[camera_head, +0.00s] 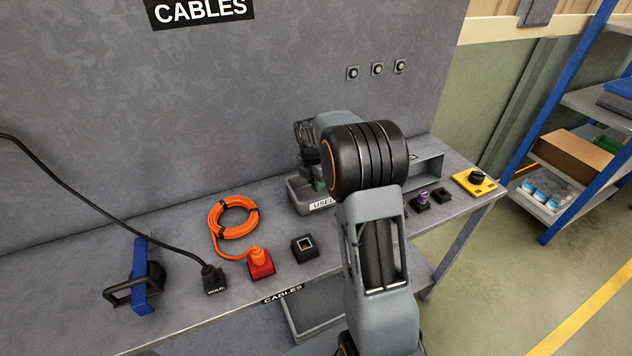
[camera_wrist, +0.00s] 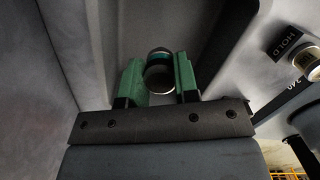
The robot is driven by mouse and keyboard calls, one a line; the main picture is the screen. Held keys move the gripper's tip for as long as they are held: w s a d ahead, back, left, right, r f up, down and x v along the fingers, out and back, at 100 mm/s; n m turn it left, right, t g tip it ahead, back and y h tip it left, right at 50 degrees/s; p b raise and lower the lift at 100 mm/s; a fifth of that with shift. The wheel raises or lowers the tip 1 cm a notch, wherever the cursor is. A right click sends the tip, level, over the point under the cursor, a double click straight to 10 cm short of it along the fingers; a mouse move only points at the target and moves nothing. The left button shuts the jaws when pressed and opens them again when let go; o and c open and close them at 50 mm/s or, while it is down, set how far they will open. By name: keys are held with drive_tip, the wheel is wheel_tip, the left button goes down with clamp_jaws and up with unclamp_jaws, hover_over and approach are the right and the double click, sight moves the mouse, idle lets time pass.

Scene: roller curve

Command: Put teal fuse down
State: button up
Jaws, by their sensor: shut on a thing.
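The teal fuse (camera_wrist: 159,70), a short cylinder with a dull metal end and a teal band, is between the two green fingers of my gripper (camera_wrist: 158,82) in the wrist view. The fingers are shut on it from both sides. Behind the fuse is a grey tray interior (camera_wrist: 205,20); I cannot tell whether the fuse touches it. In the head view, a grey tray labelled USED (camera_head: 299,200) stands on the bench, mostly behind my arm. My arm hides the fuse there.
Another fuse (camera_wrist: 307,62) stands near a HOLD label in the wrist view.

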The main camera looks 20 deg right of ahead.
drive_tip(key=shift+f, duration=0.55)
drive_tip(key=shift+f, duration=0.1)
drive_tip(key=shift+f, duration=0.4)
drive_tip(key=shift+f+b, duration=0.1)
drive_tip(key=shift+b, duration=0.25)
drive_tip(key=o, duration=0.9)
